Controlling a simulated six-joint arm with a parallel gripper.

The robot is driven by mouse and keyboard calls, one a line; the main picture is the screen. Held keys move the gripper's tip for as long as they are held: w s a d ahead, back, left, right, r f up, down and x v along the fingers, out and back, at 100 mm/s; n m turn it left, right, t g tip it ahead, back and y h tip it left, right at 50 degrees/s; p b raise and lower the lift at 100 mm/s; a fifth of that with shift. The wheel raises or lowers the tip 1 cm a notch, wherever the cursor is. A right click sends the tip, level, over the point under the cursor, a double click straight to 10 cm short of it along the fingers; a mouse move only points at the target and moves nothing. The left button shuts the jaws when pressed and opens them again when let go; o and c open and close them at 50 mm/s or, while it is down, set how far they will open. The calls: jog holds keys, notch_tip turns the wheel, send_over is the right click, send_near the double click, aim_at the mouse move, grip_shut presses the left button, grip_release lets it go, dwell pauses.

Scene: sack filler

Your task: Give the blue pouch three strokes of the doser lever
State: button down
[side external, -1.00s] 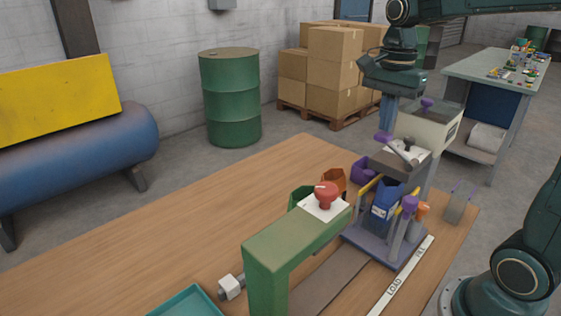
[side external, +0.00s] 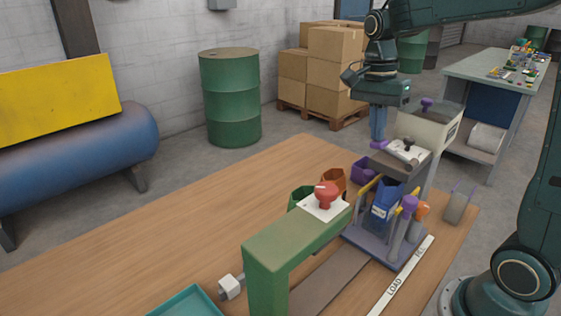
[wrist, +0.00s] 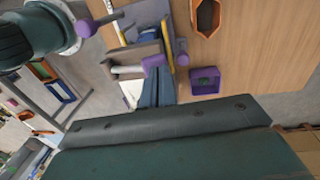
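The blue pouch (side external: 383,202) stands upright in the holder under the doser (side external: 397,163), between yellow rails. The doser lever is a short rod with a purple knob (side external: 378,145); in the wrist view the knob (wrist: 154,61) lies at my fingertips. My gripper (side external: 379,138) points down from above, its blue-grey fingers close together and their tips at the knob, touching or nearly so. The fingers also show side by side in the wrist view (wrist: 156,75). The pouch's mouth and contents are hidden by the doser.
A green frame with a red button (side external: 326,194) stands in front. Purple (side external: 363,169), orange (side external: 333,178) and green (side external: 300,197) bins sit left of the holder. A purple-topped post (side external: 410,204) stands beside the pouch.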

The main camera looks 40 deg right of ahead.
jog(key=shift+w+f, duration=0.25)
jog(key=shift+f, duration=0.3)
jog(key=shift+w+f, duration=0.2)
jog(key=shift+f, duration=0.35)
notch_tip(320, 180, up, 8)
jog(key=shift+w, duration=0.45)
jog(key=shift+s, duration=0.1)
dwell(1.5)
jog(key=shift+s+a+r+n, duration=0.1)
jog(key=shift+s+a+n, duration=0.2)
jog(key=shift+s+n, duration=0.2)
jog(key=s+a+f+n+t, duration=0.2)
jog(key=s+a+n+t, duration=0.1)
jog(key=s+n, duration=0.5)
jog(key=s+a+f+n+t, duration=0.3)
jog(key=s+a+n+t, duration=0.1)
jog(key=s+n, duration=0.3)
jog(key=shift+s+a+f+n, duration=0.35)
jog(key=shift+a+n, duration=0.3)
jog(key=shift+n, duration=0.35)
